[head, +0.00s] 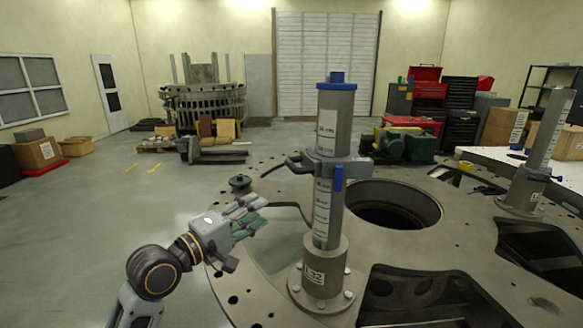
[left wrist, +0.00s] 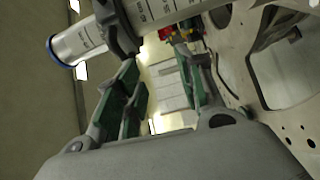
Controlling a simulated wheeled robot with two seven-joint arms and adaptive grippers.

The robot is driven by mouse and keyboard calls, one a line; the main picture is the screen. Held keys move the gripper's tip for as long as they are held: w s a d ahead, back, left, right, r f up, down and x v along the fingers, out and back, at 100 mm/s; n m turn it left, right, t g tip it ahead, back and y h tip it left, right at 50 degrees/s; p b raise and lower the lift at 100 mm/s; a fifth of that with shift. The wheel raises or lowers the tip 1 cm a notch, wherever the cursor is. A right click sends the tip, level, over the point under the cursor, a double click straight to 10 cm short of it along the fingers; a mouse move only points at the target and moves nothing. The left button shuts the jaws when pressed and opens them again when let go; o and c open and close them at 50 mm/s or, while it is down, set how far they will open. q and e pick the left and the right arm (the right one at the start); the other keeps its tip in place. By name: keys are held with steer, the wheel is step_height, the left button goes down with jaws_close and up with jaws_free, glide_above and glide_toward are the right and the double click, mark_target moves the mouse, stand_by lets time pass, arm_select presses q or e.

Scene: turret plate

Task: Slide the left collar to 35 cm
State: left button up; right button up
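My left gripper (head: 254,210) is left of the post, below the collar, near the end of the lower bar. In the left wrist view, its green-padded fingers (left wrist: 165,80) are apart, with nothing held between them. The collar (left wrist: 118,28) and post (left wrist: 80,42) show beyond the left finger. My right gripper is out of view.
The round turret plate (head: 262,272) has a large round hole (head: 392,207) right of the post and dark cut-outs in front. A second post with a collar (head: 530,175) stands at right. Open floor is at left.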

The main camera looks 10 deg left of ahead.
mark_target(292, 162)
arm_select(q)
steer(key=shift+n+t+h, duration=0.5)
steer(key=shift+n+h, duration=0.2)
steer(key=r, duration=0.5)
steer(key=shift+s+r, duration=0.25)
steer(key=shift+s, duration=0.05)
steer(key=shift+p+x, duration=1.65)
steer(key=shift+x, duration=5.2)
jaws_close()
